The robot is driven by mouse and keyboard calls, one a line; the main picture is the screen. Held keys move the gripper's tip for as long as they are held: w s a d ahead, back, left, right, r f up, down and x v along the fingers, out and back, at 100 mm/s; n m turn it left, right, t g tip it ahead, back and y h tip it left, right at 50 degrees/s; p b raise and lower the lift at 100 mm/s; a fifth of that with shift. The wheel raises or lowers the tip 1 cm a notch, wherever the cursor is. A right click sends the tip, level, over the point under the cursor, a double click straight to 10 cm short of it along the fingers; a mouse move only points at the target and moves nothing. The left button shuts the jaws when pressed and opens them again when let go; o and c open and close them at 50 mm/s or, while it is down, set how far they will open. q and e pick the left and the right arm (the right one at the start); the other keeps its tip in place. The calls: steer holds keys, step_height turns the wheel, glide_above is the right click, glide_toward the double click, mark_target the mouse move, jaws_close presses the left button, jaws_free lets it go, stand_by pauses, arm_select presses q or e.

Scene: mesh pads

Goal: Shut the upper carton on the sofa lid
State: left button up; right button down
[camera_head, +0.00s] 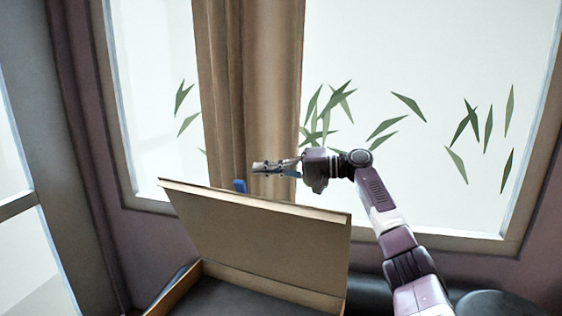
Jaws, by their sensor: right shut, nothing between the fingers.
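The carton (179,290) stands at the bottom of the view, with a dark interior. Its brown lid (255,235) is raised and tilted up from the hinge along the far side. The sofa shows only as dark shapes beside and behind the carton. My right gripper (256,168) is shut and empty, just above and behind the lid's top edge, pointing left. It appears apart from the lid, though the depth between them is hard to tell. My left gripper is not in view.
A tan curtain (250,85) hangs behind my right gripper. Window panes with leaf shapes (400,105) fill the back. A small blue thing (240,186) shows just behind the lid's top edge. Dark rounded forms (492,303) lie at the lower right.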

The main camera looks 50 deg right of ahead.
arm_select(q)
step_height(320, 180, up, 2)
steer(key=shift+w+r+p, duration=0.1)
steer(key=shift+p, duration=0.55)
arm_select(e)
steer(key=a, duration=0.1)
steer(key=a+f, duration=0.1)
steer(key=a, duration=0.2)
steer(key=shift+a+f, duration=0.1)
steer(key=shift+f, duration=0.15)
steer(key=shift+s, duration=0.1)
